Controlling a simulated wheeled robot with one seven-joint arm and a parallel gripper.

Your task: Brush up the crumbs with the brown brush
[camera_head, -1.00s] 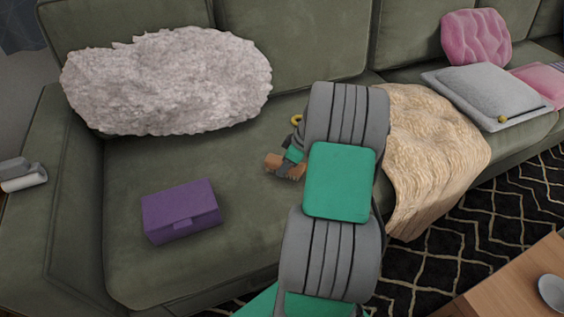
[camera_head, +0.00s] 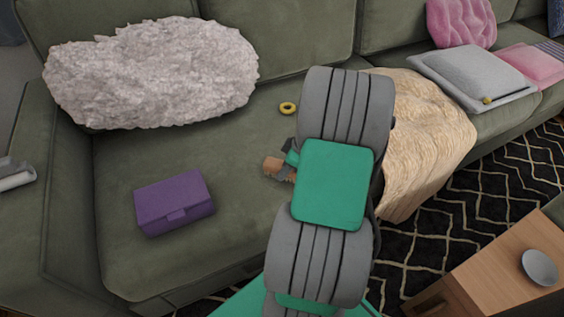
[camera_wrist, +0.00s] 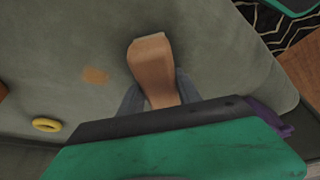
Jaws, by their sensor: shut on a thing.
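My gripper (camera_wrist: 153,97) is shut on the brown brush (camera_wrist: 152,62), which sticks out from between the fingers over the green seat cushion in the wrist view. In the head view the brush (camera_head: 272,167) shows at the left of my arm, and the arm hides most of the gripper. A flat tan patch (camera_wrist: 95,76), perhaps the crumbs, lies on the cushion beside the brush in the wrist view, apart from it. I cannot tell whether the brush touches the cushion.
A yellow ring (camera_head: 288,108) lies on the seat behind the brush. A purple box (camera_head: 174,203) sits to the left, with a fluffy white cushion (camera_head: 153,73) against the backrest. A beige throw (camera_head: 425,140) drapes over the seat at right. A wooden table (camera_head: 500,268) stands front right.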

